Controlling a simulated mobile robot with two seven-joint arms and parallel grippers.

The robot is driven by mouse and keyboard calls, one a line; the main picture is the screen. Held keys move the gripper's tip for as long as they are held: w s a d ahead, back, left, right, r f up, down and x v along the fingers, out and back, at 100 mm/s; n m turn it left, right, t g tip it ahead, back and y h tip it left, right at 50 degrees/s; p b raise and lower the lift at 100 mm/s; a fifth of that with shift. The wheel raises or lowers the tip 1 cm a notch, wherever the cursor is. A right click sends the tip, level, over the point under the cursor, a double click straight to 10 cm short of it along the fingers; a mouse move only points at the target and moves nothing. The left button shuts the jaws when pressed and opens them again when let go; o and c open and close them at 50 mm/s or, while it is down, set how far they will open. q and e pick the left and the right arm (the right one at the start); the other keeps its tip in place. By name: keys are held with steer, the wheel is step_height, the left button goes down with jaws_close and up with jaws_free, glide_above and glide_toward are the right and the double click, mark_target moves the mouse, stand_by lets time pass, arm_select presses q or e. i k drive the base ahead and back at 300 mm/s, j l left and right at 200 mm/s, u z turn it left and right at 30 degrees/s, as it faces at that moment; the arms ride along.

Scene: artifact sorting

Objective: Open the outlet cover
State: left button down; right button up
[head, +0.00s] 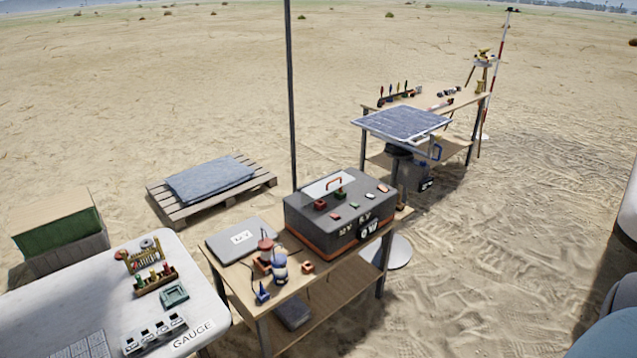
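A dark grey box (345,222) with an orange lower band stands on a wooden table. On its top are a pale flat panel (320,190) with an orange handle and several small red and green pieces. Its front carries white lettering and a dark round-cornered fitting (369,228) with white marks. A smaller dark unit (415,180) sits under the tilted solar panel (402,124) farther back. I cannot tell which part is the outlet cover or whether it is open. Neither of my grippers is in view.
A white table (75,295) with racks and a gauge block stands at front left. The wooden table (250,310) also holds a grey case (240,240) and small bottles. A thin dark pole (291,100) rises behind the box. Sand to the right is open.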

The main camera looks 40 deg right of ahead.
mark_target(309, 194)
steer(key=i+l, duration=0.35)
steer(key=l, duration=0.15)
steer(key=i+l, duration=0.3)
steer(key=l, duration=0.15)
